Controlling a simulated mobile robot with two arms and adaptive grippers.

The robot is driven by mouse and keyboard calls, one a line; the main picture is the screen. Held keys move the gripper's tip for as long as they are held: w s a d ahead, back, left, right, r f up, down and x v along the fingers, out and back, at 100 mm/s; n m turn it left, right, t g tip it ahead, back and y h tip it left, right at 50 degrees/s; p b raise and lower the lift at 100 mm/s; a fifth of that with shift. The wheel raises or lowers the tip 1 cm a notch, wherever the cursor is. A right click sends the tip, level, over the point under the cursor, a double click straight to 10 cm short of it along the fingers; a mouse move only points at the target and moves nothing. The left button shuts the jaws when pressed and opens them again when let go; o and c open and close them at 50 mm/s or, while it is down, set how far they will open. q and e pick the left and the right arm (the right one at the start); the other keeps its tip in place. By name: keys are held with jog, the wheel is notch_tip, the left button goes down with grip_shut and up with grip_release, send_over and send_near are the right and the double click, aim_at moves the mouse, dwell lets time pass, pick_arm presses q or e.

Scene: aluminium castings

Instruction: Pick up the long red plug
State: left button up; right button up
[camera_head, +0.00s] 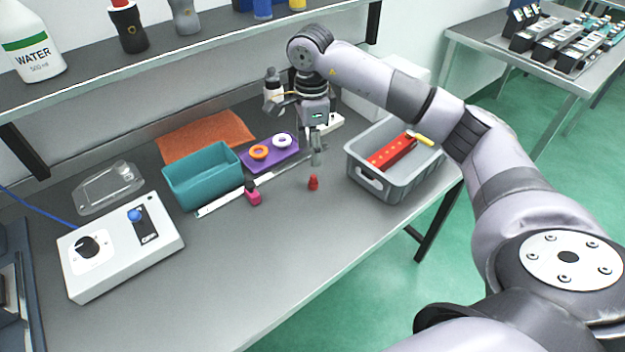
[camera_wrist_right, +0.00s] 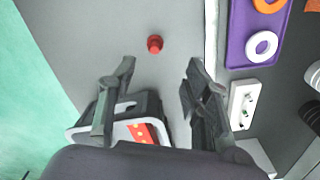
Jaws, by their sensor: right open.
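The red plug (camera_head: 313,183) stands on the grey table, in front of the grey bin's left side. In the right wrist view the plug (camera_wrist_right: 155,43) shows from above, beyond the fingertips and roughly between their lines. My right gripper (camera_head: 316,155) is above and a little behind the plug, pointing down. Its two fingers (camera_wrist_right: 160,75) are apart with nothing between them. The plug is apart from both fingers. My left gripper is in neither view.
A grey bin (camera_head: 358,182) holding a red block (camera_head: 392,152) stands right of the plug. A pink bottle-like piece (camera_head: 253,193), a ruler-like strip (camera_head: 220,204), a purple tray with rings (camera_head: 282,162) and a teal bin (camera_head: 190,200) lie left. The front table is clear.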

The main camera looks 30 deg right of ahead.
aim_at(313, 176)
notch_tip(313, 176, down, 4)
jog(key=shift+a+f+p, duration=0.1)
jog(key=shift+a+p, duration=0.05)
jog(key=shift+p, duration=0.2)
jog(key=f+p, duration=0.1)
jog(key=f, duration=0.1)
jog(key=s+f+p, duration=0.1)
jog(key=f, duration=0.1)
jog(key=shift+f, duration=0.4)
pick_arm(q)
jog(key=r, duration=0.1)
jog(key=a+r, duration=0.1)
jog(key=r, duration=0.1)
pick_arm(e)
jog(key=shift+w+f, duration=0.1)
jog(key=shift+f, duration=0.1)
jog(key=shift+c, duration=0.6)
jog(key=c, duration=0.7)
